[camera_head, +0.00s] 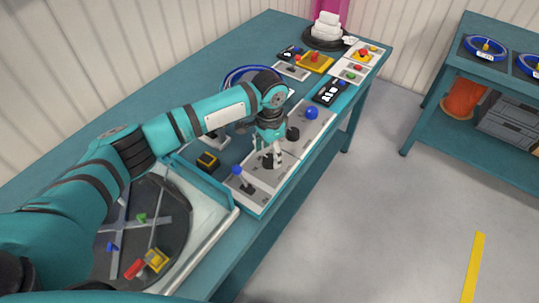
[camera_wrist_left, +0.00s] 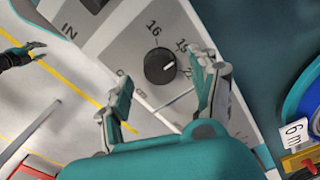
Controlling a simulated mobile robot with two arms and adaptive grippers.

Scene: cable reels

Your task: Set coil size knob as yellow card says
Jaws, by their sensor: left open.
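The black round knob (camera_wrist_left: 160,65) sits on a pale panel in the left wrist view, with "16" printed above it and another number, partly hidden by a finger, to its right. Its white mark points to the right and slightly up. In the head view a black knob (camera_head: 268,160) shows beside the fingers, and a second black knob (camera_head: 292,133) is farther along the panel. My left gripper (camera_wrist_left: 162,98) is open, its fingers apart near the knob, not closed on it. I cannot make out a yellow card. A dark gripper (camera_wrist_left: 22,54), seemingly my right one, shows at the left edge.
A blue-knobbed lever (camera_head: 238,172) and a blue ball knob (camera_head: 311,113) flank the black knobs on the panel. A blue reel tagged "6 m" (camera_wrist_left: 295,130) lies at the right of the wrist view. A turntable (camera_head: 175,225) is at the near left. Open floor lies right.

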